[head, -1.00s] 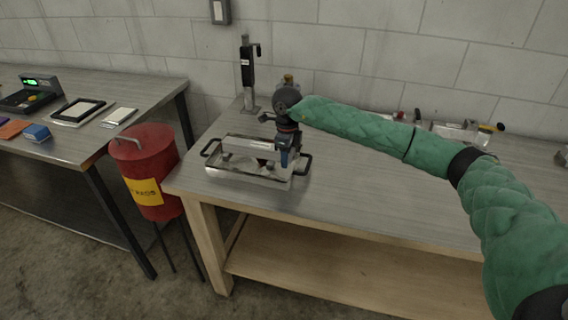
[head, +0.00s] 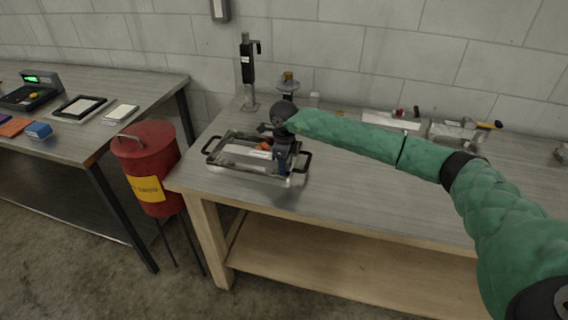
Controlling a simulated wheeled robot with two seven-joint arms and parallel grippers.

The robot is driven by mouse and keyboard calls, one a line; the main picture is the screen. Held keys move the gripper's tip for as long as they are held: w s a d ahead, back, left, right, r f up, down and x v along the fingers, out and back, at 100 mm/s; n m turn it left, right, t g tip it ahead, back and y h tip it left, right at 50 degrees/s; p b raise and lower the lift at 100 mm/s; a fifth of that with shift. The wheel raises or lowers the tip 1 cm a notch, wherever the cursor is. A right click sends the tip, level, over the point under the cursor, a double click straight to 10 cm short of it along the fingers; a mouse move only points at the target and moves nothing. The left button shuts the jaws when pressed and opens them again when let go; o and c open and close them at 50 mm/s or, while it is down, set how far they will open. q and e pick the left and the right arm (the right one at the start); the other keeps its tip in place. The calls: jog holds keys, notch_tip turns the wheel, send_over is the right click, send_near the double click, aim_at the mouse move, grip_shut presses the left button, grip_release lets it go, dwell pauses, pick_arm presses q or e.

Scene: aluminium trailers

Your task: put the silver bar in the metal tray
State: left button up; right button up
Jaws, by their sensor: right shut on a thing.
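The metal tray (head: 262,174), a shallow shiny tray with dark handles at both ends, sits near the left end of the wooden-legged workbench. The silver bar (head: 237,150) lies lengthwise within the tray's outline, low between its walls; I cannot tell whether it touches the bottom. My right gripper (head: 281,167) points down at the tray's right part and is shut on the bar's right end. The fingertips and that end of the bar are partly hidden by the gripper. My left gripper is not in view.
A black clamp stand (head: 248,75) stands behind the tray. A red canister (head: 146,160) with a yellow label stands left of the bench. More items, including a clear box (head: 452,132), lie along the back right. The bench front right of the tray is clear.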

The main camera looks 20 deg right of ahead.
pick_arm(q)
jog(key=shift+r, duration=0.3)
pick_arm(e)
jog(key=o, duration=1.2)
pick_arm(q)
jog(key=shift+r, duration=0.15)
pick_arm(e)
jog(key=shift+o, duration=0.2)
